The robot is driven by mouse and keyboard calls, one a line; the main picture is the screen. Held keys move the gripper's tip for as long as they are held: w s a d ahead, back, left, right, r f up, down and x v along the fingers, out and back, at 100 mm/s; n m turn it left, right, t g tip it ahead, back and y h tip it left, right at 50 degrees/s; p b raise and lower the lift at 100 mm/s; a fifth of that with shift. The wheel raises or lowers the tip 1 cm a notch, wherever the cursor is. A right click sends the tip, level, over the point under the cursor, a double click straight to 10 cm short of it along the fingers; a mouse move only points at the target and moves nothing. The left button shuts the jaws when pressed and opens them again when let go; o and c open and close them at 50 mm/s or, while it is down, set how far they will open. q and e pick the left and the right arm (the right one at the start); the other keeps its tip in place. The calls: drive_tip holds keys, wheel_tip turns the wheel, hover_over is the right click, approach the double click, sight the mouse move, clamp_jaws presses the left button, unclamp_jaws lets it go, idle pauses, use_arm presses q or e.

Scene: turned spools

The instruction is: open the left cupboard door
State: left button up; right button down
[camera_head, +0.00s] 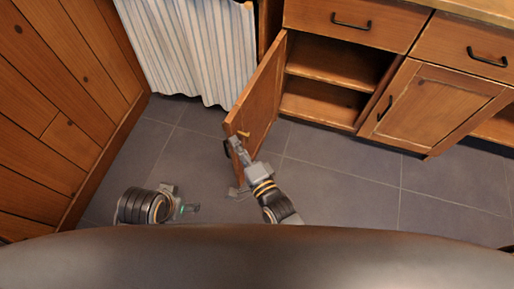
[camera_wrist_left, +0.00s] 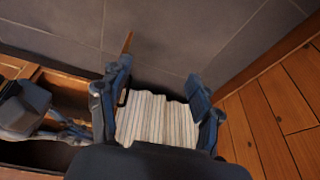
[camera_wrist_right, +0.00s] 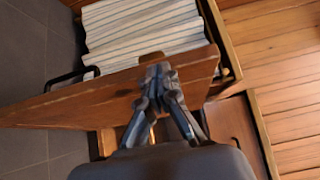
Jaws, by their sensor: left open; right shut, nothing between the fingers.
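The left cupboard door (camera_head: 259,95) stands swung wide open, showing its inner face and the shelves inside the cupboard (camera_head: 325,75). Its dark handle (camera_wrist_right: 72,76) is on the far side of the door in the right wrist view. My right gripper (camera_head: 236,145) is shut and empty at the door's free edge, on the inner-face side. In the right wrist view its fingertips (camera_wrist_right: 158,78) overlap the door's edge; I cannot tell whether they touch. My left gripper (camera_head: 185,208) is open and empty, low at the left of the door. Its spread fingers show in the left wrist view (camera_wrist_left: 158,80).
A striped curtain (camera_head: 195,50) hangs left of the cupboard. A wooden plank wall (camera_head: 60,90) bounds the left side. A closed door (camera_head: 437,104) with a black handle and drawers (camera_head: 355,20) are to the right. Grey floor tiles (camera_head: 340,170) are clear in front.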

use_arm(q)
drive_tip(key=shift+v, duration=1.4)
use_arm(e)
drive_tip(key=shift+w+a, duration=0.35)
drive_tip(key=shift+a, duration=0.5)
drive_tip(key=shift+w+a, duration=0.3)
drive_tip(key=shift+a, duration=0.55)
use_arm(q)
drive_tip(key=shift+a, duration=0.1)
